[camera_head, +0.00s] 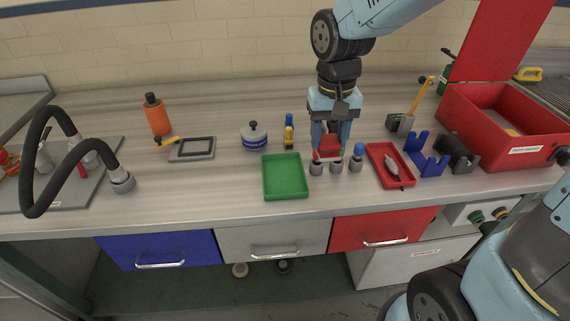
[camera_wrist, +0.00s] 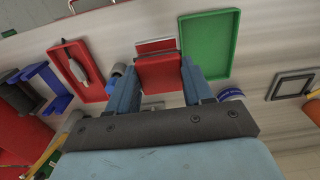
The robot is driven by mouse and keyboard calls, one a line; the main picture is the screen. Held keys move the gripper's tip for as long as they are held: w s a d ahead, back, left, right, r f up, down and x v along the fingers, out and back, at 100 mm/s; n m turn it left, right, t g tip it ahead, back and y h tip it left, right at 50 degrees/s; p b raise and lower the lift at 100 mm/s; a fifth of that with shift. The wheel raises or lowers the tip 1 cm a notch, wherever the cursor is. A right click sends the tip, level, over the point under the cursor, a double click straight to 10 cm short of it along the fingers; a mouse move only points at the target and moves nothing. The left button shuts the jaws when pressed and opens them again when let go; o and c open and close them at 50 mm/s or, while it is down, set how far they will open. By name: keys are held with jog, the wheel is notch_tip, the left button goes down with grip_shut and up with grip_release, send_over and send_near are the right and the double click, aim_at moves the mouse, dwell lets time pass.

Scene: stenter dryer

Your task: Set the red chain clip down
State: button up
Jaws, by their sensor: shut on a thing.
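My gripper (camera_head: 330,151) is shut on the red chain clip (camera_head: 331,145). I cannot tell whether the clip touches the counter. The green tray (camera_head: 285,177) lies empty in front and to the left of my gripper; it also shows in the wrist view (camera_wrist: 208,45). The red tray (camera_head: 390,165) lies to the right with a grey tool in it.
Small grey cylinders (camera_head: 316,169) stand close to my gripper. Blue brackets (camera_head: 427,155) and an open red toolbox (camera_head: 505,127) are at right. A blue and white pot (camera_head: 254,135) and an orange bottle (camera_head: 157,115) stand left. The counter (camera_head: 215,190) is clear at front left.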

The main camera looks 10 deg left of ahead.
jog(key=a+f, duration=0.2)
jog(key=a, duration=0.1)
jog(key=w+a+f, duration=0.1)
jog(key=a+f, duration=0.1)
jog(key=a, duration=0.1)
jog(key=w+a+f, duration=0.1)
jog(key=a+f, duration=0.2)
jog(key=shift+w+f, duration=0.1)
jog(key=shift+w, duration=0.05)
jog(key=shift+w+a+f, duration=0.15)
jog(key=shift+a+f, duration=0.45)
jog(key=shift+f, duration=1.55)
jog(key=shift+f, duration=0.1)
jog(key=o, duration=1.2)
notch_tip(320, 180, up, 12)
jog(key=shift+r, duration=0.15)
